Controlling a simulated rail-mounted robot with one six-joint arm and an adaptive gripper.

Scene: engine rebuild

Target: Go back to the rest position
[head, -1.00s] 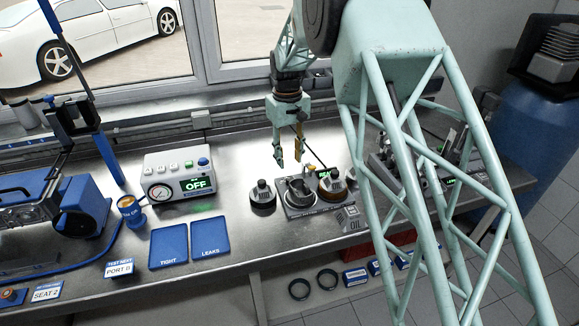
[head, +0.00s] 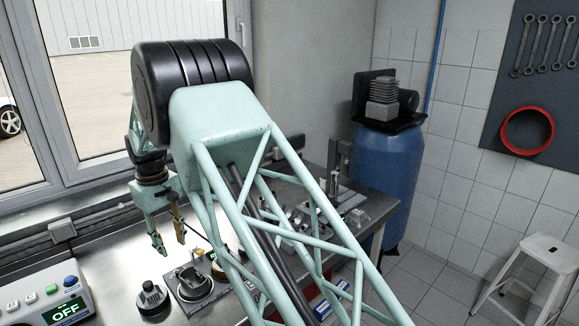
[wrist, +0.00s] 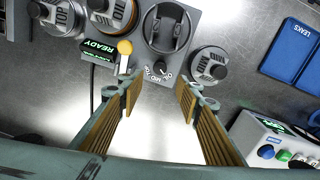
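My gripper (head: 168,243) hangs above the steel workbench (head: 112,268), fingers down. In the wrist view the gripper (wrist: 158,100) has its two padded fingers apart with nothing between them, only bare bench. Beyond the fingertips is the grey station (wrist: 133,45) with a dial, a green READY display and a yellow lever. It also shows below and right of the gripper in the head view (head: 192,286). My arm hides part of it.
A dark round part (head: 152,298) stands left of the station. The test box (head: 52,305) reading OFF is at lower left. Blue pads (wrist: 292,48) lie in the wrist view. A blue tank (head: 385,180) and a white stool (head: 535,262) are at right.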

